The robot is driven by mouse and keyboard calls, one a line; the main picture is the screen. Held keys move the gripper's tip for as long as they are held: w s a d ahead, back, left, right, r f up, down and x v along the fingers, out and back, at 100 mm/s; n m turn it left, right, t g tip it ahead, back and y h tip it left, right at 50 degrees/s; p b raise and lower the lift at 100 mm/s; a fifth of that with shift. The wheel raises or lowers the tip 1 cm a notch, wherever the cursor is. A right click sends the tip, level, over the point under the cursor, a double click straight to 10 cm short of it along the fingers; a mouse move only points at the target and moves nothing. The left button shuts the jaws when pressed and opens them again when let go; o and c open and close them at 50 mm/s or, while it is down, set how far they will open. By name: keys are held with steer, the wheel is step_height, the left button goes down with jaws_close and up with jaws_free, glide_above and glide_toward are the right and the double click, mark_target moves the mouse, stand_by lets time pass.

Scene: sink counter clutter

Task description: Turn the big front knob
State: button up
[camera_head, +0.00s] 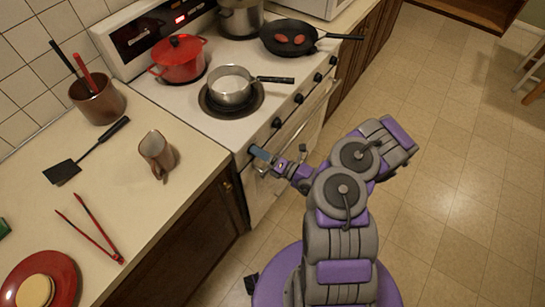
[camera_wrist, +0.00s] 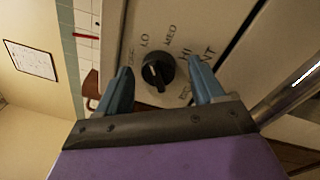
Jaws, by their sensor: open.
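A black stove knob (camera_wrist: 158,72) shows in the wrist view, on a pale panel marked LO, MED and HI. My gripper (camera_wrist: 157,66) is open, with one blue finger on each side of the knob. Gaps show between the fingers and the knob, so they do not appear to touch it. In the head view my gripper (camera_head: 260,154) is at the near end of the white stove's front panel (camera_head: 289,124), and it hides the knob there. Several other black knobs, such as one at the near end of the visible row (camera_head: 276,122), line that panel.
A silver pot (camera_head: 230,86), a red pot (camera_head: 180,60) and a black pan (camera_head: 290,40) stand on the stove. The oven handle (camera_head: 305,127) runs just below the knobs.

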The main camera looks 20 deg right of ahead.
steer(key=p+v, duration=0.4)
steer(key=v, duration=1.3)
steer(key=shift+p, duration=0.4)
steer(key=shift+s+d+f, duration=0.1)
